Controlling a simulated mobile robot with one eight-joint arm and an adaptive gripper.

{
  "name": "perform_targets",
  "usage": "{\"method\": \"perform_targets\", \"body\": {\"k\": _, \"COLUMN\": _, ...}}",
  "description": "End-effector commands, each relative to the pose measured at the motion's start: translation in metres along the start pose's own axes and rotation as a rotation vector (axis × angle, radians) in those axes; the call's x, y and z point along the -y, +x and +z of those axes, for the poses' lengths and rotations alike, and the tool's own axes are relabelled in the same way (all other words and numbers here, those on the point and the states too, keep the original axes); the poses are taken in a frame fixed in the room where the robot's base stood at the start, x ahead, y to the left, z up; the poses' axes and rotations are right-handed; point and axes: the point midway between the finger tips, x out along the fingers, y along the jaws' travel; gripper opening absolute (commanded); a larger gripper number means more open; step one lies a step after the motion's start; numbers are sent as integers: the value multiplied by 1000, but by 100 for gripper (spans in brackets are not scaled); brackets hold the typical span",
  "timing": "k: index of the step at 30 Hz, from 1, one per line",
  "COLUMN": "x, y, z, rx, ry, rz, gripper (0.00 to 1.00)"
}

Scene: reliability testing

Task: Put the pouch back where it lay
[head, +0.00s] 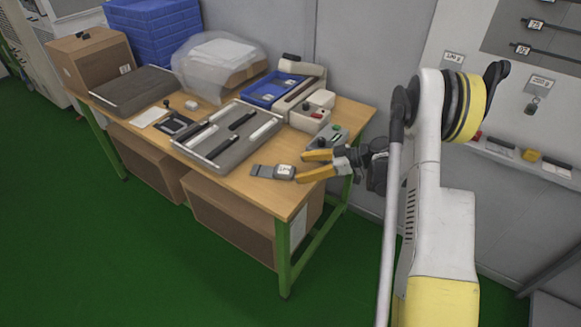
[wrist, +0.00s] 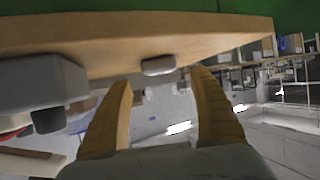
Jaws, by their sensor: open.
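A small flat grey item with a white label (head: 272,171), which looks like the pouch, lies on the wooden table (head: 258,195) near its front right corner. My gripper (head: 302,166) is open, its yellow fingers pointing left just to the right of the item. They appear apart from it, and nothing shows between them. In the wrist view a small grey block (wrist: 158,65), probably the same item, shows at the tabletop beyond and between my open fingertips (wrist: 162,80). I cannot tell the exact gap.
A grey tray with black and white rods (head: 228,150) is left of the item. A blue bin (head: 270,90), a clear plastic bag (head: 205,65) and a cardboard box (head: 90,60) fill the back.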

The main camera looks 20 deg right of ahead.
Motion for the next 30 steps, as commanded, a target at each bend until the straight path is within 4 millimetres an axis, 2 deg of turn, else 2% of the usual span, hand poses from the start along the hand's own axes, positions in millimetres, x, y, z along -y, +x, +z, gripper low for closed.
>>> {"method": "perform_targets", "body": {"k": 1, "x": -1, "y": -14, "z": -3, "rx": 0, "ry": 2, "rz": 4, "gripper": 71}}
{"method": "perform_targets", "body": {"k": 3, "x": -1, "y": -29, "z": -3, "rx": 0, "ry": 1, "rz": 2, "gripper": 71}}
{"method": "perform_targets", "body": {"k": 7, "x": 0, "y": -50, "z": -2, "rx": 0, "ry": 1, "rz": 2, "gripper": 71}}
{"method": "perform_targets", "body": {"k": 13, "x": 2, "y": -63, "z": -9, "rx": 17, "ry": 18, "rz": 0, "gripper": 71}}
{"method": "perform_targets", "body": {"k": 17, "x": 11, "y": -60, "z": -42, "rx": 94, "ry": 107, "rz": 9, "gripper": 71}}
{"method": "perform_targets", "body": {"k": 20, "x": 29, "y": -57, "z": -79, "rx": 193, "ry": 215, "rz": 39, "gripper": 71}}
{"method": "perform_targets", "body": {"k": 24, "x": 67, "y": -60, "z": -126, "rx": 333, "ry": 360, "rz": 120, "gripper": 71}}
{"method": "perform_targets", "body": {"k": 30, "x": 137, "y": -76, "z": -168, "rx": 481, "ry": 513, "rz": 287, "gripper": 71}}
